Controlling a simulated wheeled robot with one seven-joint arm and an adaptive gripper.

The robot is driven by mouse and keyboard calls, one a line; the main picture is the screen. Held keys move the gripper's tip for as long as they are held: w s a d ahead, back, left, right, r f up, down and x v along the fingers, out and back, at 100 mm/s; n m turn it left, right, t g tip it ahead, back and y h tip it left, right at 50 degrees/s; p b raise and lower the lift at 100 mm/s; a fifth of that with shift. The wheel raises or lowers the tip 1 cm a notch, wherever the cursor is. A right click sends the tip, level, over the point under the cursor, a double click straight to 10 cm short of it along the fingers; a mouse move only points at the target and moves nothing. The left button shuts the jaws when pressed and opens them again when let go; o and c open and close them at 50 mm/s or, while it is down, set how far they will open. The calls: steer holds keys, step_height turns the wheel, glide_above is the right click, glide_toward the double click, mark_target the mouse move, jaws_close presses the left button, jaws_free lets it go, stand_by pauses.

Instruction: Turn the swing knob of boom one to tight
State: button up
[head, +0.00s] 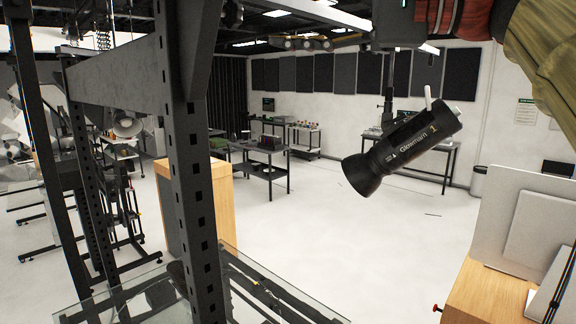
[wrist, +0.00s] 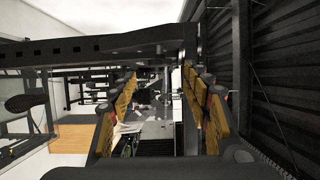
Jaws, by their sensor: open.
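My gripper (wrist: 160,90) is open in the wrist view, with a yellow-padded finger at each side and nothing held between the pads. A dark beam crosses the wrist view above and beyond the fingers. In the head view my arm reaches in from the top right, and the gripper is high near the top edge. A black lamp (head: 405,150) marked with a 1 hangs tilted below it on a dark stem. I cannot make out the swing knob of boom one in either view; whether the fingers are around it or apart from it cannot be told.
A dark perforated post (head: 190,170) with a brace stands close at the left of the head view. A glass-topped table (head: 110,303) is below it. A wooden cabinet (head: 490,290) with pale panels stands at the lower right. The middle floor is clear.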

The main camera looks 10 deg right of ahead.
step_height(320, 180, down, 34)
steer(key=m+g+h+b, duration=0.1)
steer(key=h+b, duration=0.6)
steer(key=shift+w+f+b, duration=0.2)
steer(key=shift+f+b, duration=0.05)
steer(key=shift+b, duration=0.15)
